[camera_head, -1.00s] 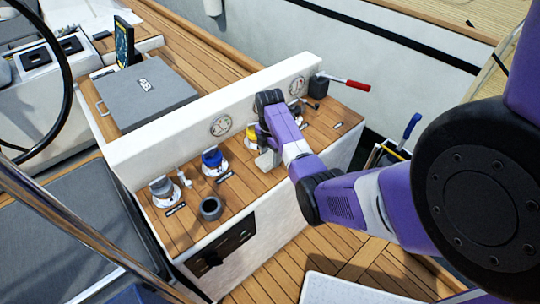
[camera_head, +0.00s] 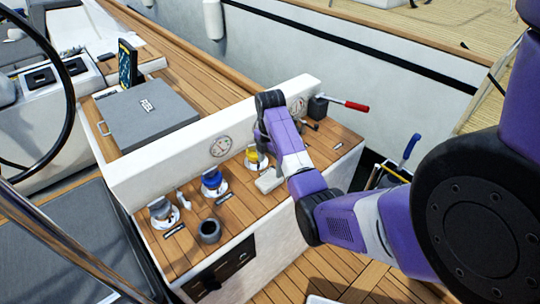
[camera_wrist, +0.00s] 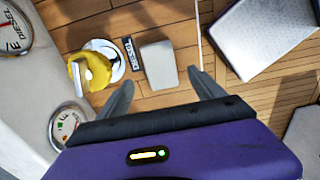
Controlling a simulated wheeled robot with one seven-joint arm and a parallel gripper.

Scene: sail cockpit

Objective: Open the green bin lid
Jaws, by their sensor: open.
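No green bin or green lid shows clearly in either view. My gripper (camera_wrist: 160,78) is open and empty in the wrist view, its two grey fingers apart above the wooden console top. A light grey block (camera_wrist: 158,65) lies beyond and between the fingertips. It also shows beside my forearm in the head view (camera_head: 269,181). A yellow-topped fitting (camera_wrist: 90,71) with a white lever is left of the fingers and apart from them. In the head view my wrist hides the fingers and part of the console.
The wooden console holds a blue-topped fitting (camera_head: 213,181), a grey-topped fitting (camera_head: 162,211), a dark cup (camera_head: 209,231) and a red-handled lever (camera_head: 355,106). A white wall (camera_head: 150,173) with gauges runs behind them. A grey box (camera_head: 150,112) marked FUEL sits beyond it.

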